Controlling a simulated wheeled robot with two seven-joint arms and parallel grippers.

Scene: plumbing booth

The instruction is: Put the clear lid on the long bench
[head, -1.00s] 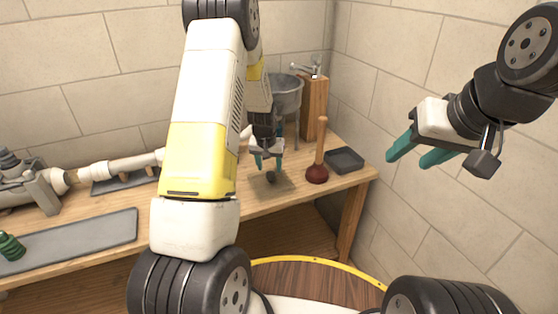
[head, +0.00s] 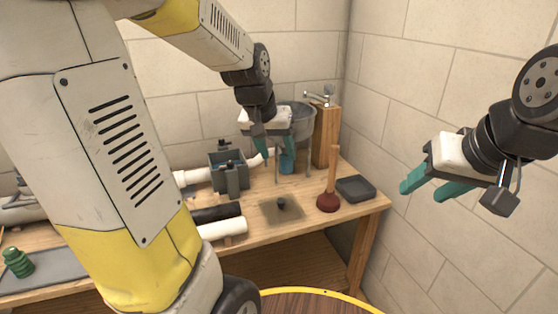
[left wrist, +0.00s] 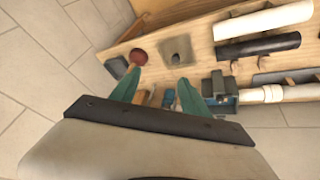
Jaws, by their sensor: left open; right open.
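The clear lid (head: 282,208), a see-through square plate with a dark knob, lies flat on the wooden long bench (head: 262,236), near its front edge. It also shows in the left wrist view (left wrist: 177,50). My left gripper (head: 275,156) is open and empty, above and behind the lid and apart from it. Its two teal fingers also show spread in the left wrist view (left wrist: 160,77). My right gripper (head: 427,194) is open and empty in the air to the right of the bench.
A plunger (head: 328,196) and a dark tray (head: 356,188) stand right of the lid. A white pipe (head: 223,228) and black pipe (head: 217,213) lie left. A grey vise-like block (head: 229,172), a blue cup (head: 287,163) and a metal basin (head: 302,122) are behind.

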